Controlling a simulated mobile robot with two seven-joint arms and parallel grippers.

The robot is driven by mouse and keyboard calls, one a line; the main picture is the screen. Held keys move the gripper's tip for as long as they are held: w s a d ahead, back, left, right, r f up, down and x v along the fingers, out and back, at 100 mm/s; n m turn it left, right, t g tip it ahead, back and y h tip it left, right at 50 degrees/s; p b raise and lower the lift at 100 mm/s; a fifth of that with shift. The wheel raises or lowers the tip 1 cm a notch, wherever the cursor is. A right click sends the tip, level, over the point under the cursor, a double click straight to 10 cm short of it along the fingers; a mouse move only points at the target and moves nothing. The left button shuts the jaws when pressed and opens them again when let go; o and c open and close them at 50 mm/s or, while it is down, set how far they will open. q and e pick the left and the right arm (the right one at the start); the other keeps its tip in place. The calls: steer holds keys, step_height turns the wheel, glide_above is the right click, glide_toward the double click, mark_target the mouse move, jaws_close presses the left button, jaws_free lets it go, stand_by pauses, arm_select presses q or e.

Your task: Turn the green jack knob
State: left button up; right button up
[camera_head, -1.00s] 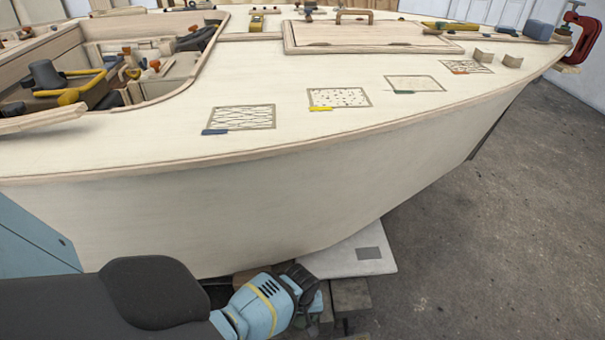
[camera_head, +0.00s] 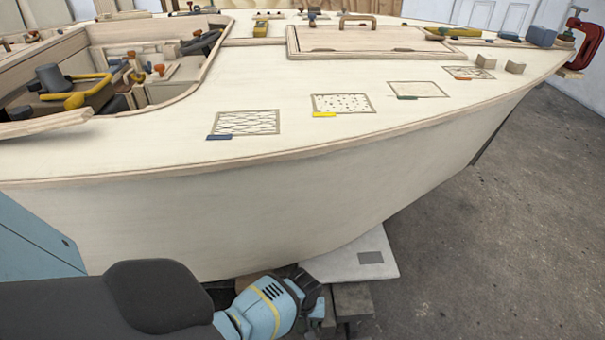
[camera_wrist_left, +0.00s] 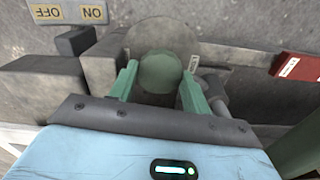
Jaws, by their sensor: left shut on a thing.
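The green jack knob (camera_wrist_left: 160,72) shows in the left wrist view as a rounded dark green piece in front of a grey round part. My left gripper (camera_wrist_left: 158,84) has one pale green finger on each side of the knob and is shut on it. In the head view my left gripper (camera_head: 312,298) is low beside the hull, near the blocks under it. The knob is hidden there. My right gripper is not in view.
The boat hull (camera_head: 290,205) overhangs the area around my left gripper. A white board (camera_head: 350,262) and grey blocks (camera_head: 352,302) are close by. In the wrist view, ON and OFF labels (camera_wrist_left: 68,12) and a red block (camera_wrist_left: 298,68) flank the knob. Open floor (camera_head: 500,220) is at right.

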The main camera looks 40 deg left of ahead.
arm_select(q)
steer(key=m+p, duration=0.1)
steer(key=m, duration=0.7)
steer(key=shift+m, duration=0.9)
steer(key=m, duration=0.4)
steer(key=shift+m, duration=1.4)
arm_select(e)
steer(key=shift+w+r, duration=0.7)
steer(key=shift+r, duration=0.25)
